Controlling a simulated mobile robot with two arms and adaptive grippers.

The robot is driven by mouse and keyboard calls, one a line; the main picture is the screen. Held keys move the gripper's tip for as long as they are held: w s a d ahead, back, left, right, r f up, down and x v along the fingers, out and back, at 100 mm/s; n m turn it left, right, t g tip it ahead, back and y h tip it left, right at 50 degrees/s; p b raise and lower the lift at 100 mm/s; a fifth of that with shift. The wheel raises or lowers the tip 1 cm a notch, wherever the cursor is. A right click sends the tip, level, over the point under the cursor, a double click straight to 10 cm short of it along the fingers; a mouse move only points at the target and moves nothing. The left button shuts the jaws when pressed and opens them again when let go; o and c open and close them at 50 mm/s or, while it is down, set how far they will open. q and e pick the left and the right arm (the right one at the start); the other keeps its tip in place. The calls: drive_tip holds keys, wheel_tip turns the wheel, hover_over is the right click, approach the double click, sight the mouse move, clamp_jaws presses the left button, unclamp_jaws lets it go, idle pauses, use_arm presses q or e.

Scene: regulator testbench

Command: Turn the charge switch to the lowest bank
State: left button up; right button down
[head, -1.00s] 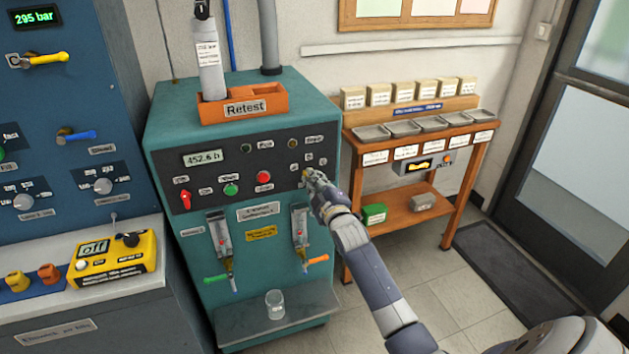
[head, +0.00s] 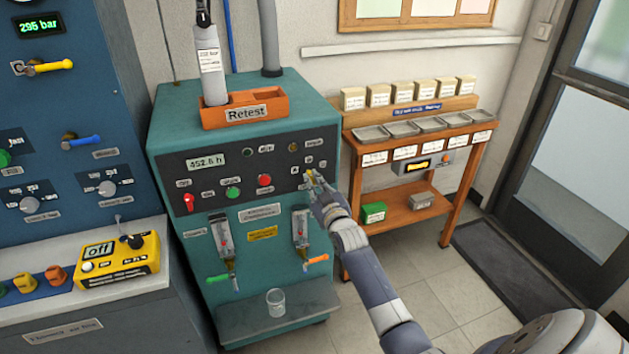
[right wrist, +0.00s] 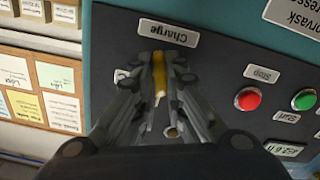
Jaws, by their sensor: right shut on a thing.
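The charge switch, a yellow knob (right wrist: 160,72), sits on the dark panel of the teal cabinet, beside the upside-down "Charge" label (right wrist: 168,33) in the right wrist view. My right gripper (head: 312,178) is at the upper right of that panel in the head view. In the right wrist view its two fingers (right wrist: 161,85) are shut on the yellow knob, one on each side. The fingers cover much of the knob and the small position marks around it, so the selected bank cannot be read. My left gripper is not in view.
The red button (head: 264,181) and green button (head: 232,193) lie left of my right gripper on the panel. Two flowmeters with levers hang below, above a glass jar (head: 275,303). A wooden bench (head: 445,190) stands to the right.

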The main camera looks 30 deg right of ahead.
drive_tip(key=shift+m+p, duration=0.3)
drive_tip(key=shift+m, duration=1.3)
drive_tip(key=c, duration=1.7)
unclamp_jaws()
drive_tip(key=shift+o, duration=0.2)
drive_tip(key=shift+s, duration=0.1)
drive_tip(key=v, duration=1.1)
drive_tip(key=shift+s+a, duration=0.2)
drive_tip(key=shift+s, duration=0.2)
drive_tip(key=shift+f, duration=0.15)
